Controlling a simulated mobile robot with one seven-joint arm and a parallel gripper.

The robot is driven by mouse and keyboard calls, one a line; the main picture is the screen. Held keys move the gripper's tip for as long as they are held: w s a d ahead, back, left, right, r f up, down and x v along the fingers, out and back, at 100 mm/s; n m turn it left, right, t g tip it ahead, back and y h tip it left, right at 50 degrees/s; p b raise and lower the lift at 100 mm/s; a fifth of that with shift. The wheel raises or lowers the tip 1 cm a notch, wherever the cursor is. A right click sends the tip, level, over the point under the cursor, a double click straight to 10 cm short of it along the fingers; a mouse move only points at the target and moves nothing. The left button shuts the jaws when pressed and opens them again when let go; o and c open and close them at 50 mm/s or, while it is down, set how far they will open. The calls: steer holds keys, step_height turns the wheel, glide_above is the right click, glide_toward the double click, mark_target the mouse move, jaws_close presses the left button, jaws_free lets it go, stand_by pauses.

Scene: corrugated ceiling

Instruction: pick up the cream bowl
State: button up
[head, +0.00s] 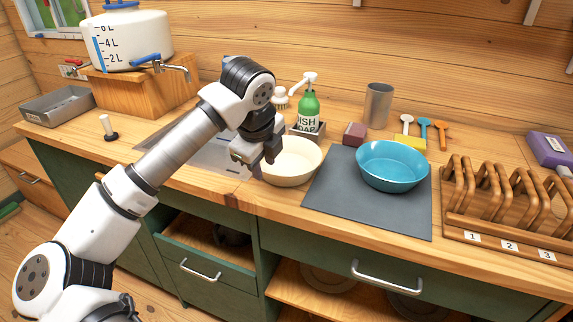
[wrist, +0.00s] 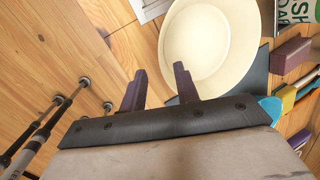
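The cream bowl (head: 297,160) stands upright on the wooden counter, left of the grey mat, and looks empty. In the wrist view the bowl (wrist: 210,42) fills the upper middle. My gripper (head: 258,160) is at the bowl's left side, partly covering its left rim in the head view. In the wrist view my gripper (wrist: 158,84) has its two dark fingers apart with nothing held between them. The right finger overlaps the bowl's near rim in the picture, and the left finger is over bare wood. I cannot tell whether either finger touches the bowl.
A blue bowl (head: 392,164) stands on the grey mat (head: 330,195), right of the cream bowl. A wooden rack (head: 505,200) is at right. The sink (head: 200,160) is at left, partly hidden by my arm.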

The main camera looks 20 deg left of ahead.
mark_target(268, 172)
steer(key=x, duration=0.1)
steer(key=p+x, duration=0.1)
steer(key=x, duration=0.3)
steer(key=shift+w+d+p, duration=0.15)
steer(key=shift+w+p, duration=0.15)
steer(key=shift+c, duration=0.3)
jaws_close()
